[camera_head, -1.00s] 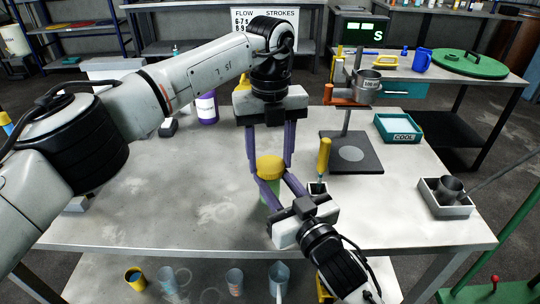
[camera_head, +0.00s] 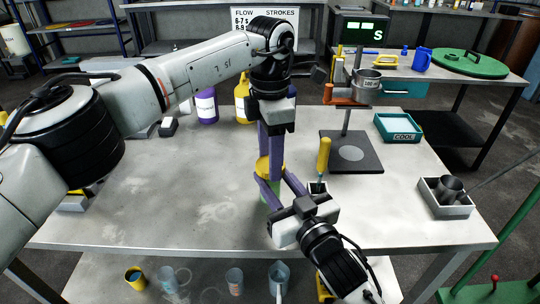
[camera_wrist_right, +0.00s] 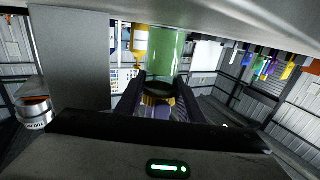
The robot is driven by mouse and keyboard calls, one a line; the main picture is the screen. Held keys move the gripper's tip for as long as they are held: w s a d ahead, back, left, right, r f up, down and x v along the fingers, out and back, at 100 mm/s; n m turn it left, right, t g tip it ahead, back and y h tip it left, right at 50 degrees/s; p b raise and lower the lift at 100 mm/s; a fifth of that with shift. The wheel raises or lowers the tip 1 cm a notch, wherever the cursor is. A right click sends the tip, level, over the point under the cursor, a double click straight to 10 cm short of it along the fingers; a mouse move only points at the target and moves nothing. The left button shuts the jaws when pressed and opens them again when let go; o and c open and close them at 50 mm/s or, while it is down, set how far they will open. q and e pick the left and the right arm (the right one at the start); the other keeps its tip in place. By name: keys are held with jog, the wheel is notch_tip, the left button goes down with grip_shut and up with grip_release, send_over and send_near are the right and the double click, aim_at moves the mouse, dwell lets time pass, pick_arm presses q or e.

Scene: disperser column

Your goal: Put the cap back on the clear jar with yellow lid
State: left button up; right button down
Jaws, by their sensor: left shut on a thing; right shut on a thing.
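The clear jar (camera_head: 272,204), greenish, stands upright near the middle of the table, mostly behind fingers. In the right wrist view the jar (camera_wrist_right: 165,55) is a green cylinder between the fingers. Its yellow lid (camera_head: 263,166) is at the jar's top; whether it is fully seated I cannot tell. My left gripper (camera_head: 267,172) points straight down from above, shut on the lid, its purple fingers seen nearly edge-on. My right gripper (camera_head: 273,187) reaches in from the lower right, shut on the jar. The fingers hide the join between lid and jar.
A stand with a dark base plate (camera_head: 351,153) and a yellow-handled tool (camera_head: 323,158) are close on the right. A teal COOL tray (camera_head: 398,128) and a grey tray (camera_head: 445,202) are farther right. Purple (camera_head: 206,107) and yellow (camera_head: 242,100) bottles stand behind. The table's left is mostly clear.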

pick_arm(q)
jog(key=o, duration=1.2)
jog(key=shift+r, duration=2.3)
jog(key=shift+c, duration=0.4)
